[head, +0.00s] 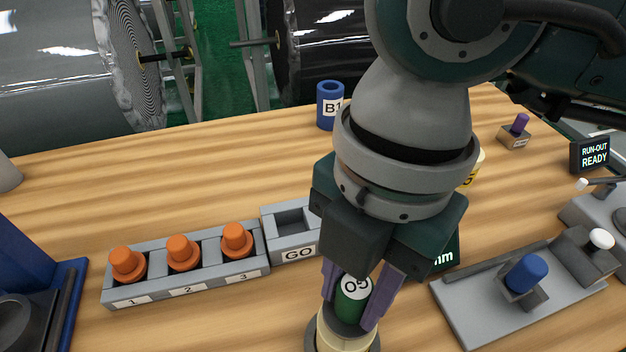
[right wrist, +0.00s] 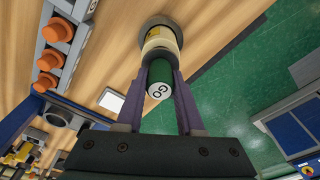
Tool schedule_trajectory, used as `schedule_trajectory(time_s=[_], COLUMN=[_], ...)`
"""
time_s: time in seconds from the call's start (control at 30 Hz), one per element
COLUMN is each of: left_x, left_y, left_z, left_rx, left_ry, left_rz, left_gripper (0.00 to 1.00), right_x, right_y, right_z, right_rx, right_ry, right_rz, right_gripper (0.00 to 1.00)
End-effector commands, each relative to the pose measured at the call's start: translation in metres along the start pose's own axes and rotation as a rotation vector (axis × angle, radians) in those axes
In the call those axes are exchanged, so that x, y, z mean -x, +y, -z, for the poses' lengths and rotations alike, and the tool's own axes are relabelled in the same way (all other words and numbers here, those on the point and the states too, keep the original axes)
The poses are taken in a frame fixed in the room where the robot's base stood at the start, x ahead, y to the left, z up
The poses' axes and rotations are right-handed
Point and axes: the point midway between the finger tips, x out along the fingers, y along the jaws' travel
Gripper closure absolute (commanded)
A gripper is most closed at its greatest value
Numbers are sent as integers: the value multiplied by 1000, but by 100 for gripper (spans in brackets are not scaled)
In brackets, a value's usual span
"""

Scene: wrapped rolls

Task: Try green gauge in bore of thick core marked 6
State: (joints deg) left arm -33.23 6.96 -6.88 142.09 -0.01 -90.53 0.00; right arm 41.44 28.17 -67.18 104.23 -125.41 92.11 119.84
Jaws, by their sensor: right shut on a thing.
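My right gripper (head: 350,307) points down at the front middle of the table, its purple fingers shut on the green gauge (head: 352,300). The gauge has a white end label, which reads GO in the right wrist view (right wrist: 158,92). Its lower end is at the top of a cream core (head: 343,343), in line with it. The core has a yellow label in the right wrist view (right wrist: 160,45), but its number is not readable. I cannot tell how far the gauge is inside the bore. My left gripper is not in view.
A grey rack (head: 188,284) holds orange plugs in slots 1 to 3. The GO holder (head: 297,236) beside it looks empty. A blue B1 core (head: 329,104) stands behind. A grey fixture with a blue knob (head: 526,272) is at the right, and a yellow-labelled core (head: 477,168) is partly hidden.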

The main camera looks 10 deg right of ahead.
Motion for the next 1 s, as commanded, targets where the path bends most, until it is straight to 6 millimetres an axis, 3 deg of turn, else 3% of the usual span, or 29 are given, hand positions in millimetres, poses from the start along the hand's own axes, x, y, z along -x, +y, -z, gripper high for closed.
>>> schedule_trajectory(time_s=[1.0], left_x=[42], left_y=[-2], left_z=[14], left_rx=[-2], left_ry=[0], left_rz=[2], left_gripper=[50], right_x=[47], right_y=[0], right_z=[6], right_rx=[1], right_ry=[1], right_rz=[-1], right_gripper=[100])
